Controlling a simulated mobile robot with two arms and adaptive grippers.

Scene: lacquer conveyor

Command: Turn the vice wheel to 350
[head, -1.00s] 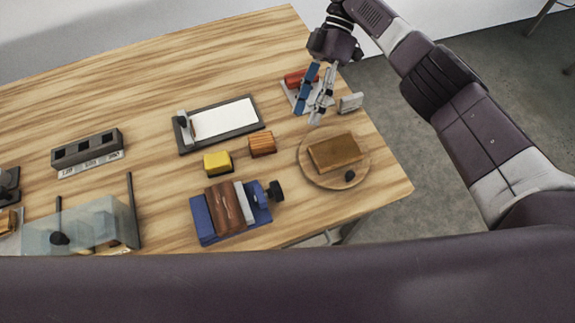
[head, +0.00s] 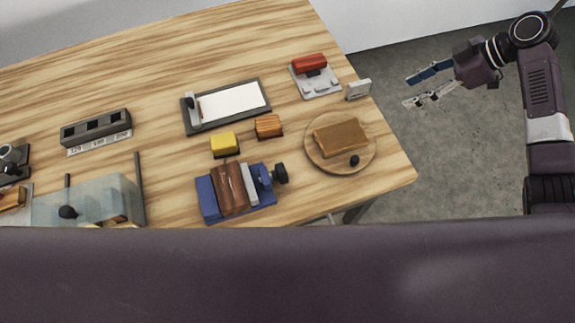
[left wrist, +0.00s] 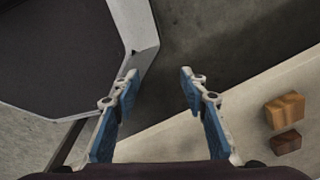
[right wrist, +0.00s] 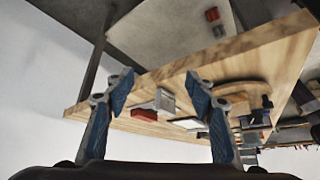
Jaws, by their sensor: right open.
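The blue vice (head: 208,199) sits near the table's front edge in the head view, with a brown ridged piece (head: 230,188) between its jaws. Its dark wheel (head: 280,173) is on the right end; no readable number shows on it. My right gripper (head: 412,90) is open and empty, off the table's right edge and well apart from the wheel. Its open fingers also show in the right wrist view (right wrist: 160,77), with the tilted table beyond. My left gripper (left wrist: 157,76) is open and empty in the left wrist view; it is outside the head view.
A round board (head: 313,151) with a brown block stands right of the vice. Yellow (head: 224,144) and orange (head: 268,126) blocks lie behind it. A clear box (head: 90,206) stands to the left. A red-topped device (head: 310,64) stands at the back right. Floor is free right of the table.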

